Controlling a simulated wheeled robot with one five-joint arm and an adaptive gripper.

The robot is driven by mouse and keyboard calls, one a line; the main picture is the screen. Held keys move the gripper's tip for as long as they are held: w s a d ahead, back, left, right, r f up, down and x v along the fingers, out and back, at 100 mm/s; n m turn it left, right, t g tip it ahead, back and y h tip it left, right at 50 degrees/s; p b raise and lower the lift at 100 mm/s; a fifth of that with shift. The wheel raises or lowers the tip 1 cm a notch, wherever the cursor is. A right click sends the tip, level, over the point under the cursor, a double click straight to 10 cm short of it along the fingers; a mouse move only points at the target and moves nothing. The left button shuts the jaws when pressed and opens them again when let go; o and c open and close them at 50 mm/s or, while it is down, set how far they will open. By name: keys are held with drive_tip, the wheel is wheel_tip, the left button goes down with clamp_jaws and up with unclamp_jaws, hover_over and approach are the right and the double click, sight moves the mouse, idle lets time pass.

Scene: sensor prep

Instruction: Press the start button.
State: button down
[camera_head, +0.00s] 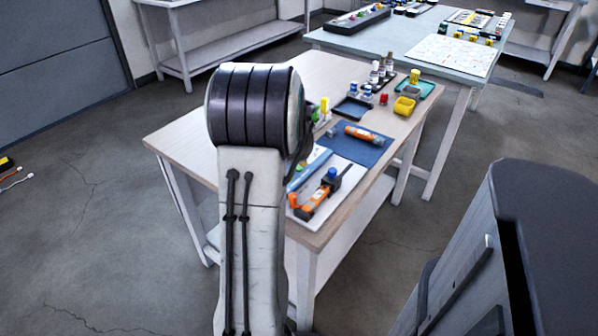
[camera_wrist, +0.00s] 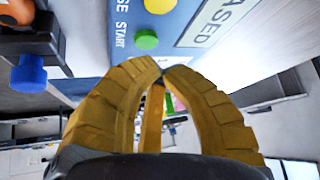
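The start button is a green round button (camera_wrist: 146,40) beside the word START on a blue panel (camera_wrist: 110,62) in the wrist view. A yellow button (camera_wrist: 160,5) sits above it on the same panel. My gripper (camera_wrist: 160,70) has its two yellow ribbed fingers together at the tips, with nothing seen between them. The tips appear just below the green button in the picture; I see a gap, but cannot tell the depth. In the head view a light blue device (camera_head: 309,171) lies partly behind my arm; its buttons are not clear, and my gripper is hidden there.
An orange tool (camera_head: 318,197) with a blue knob (camera_wrist: 28,75) lies close beside the blue panel. A dark blue mat (camera_head: 370,150), an orange tube (camera_head: 362,135), a yellow bin (camera_head: 404,105) and small bottles stand farther back on the wooden table (camera_head: 190,135). A second table adjoins behind.

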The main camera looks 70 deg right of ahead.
idle(0.3)
drive_tip(key=c, duration=1.9)
unclamp_jaws()
clamp_jaws()
drive_tip(key=shift+f+b, duration=0.95)
drive_tip(key=shift+r, duration=0.15)
drive_tip(key=shift+r+p, duration=0.55)
drive_tip(key=shift+r, duration=0.15)
drive_tip(key=shift+r, duration=0.15)
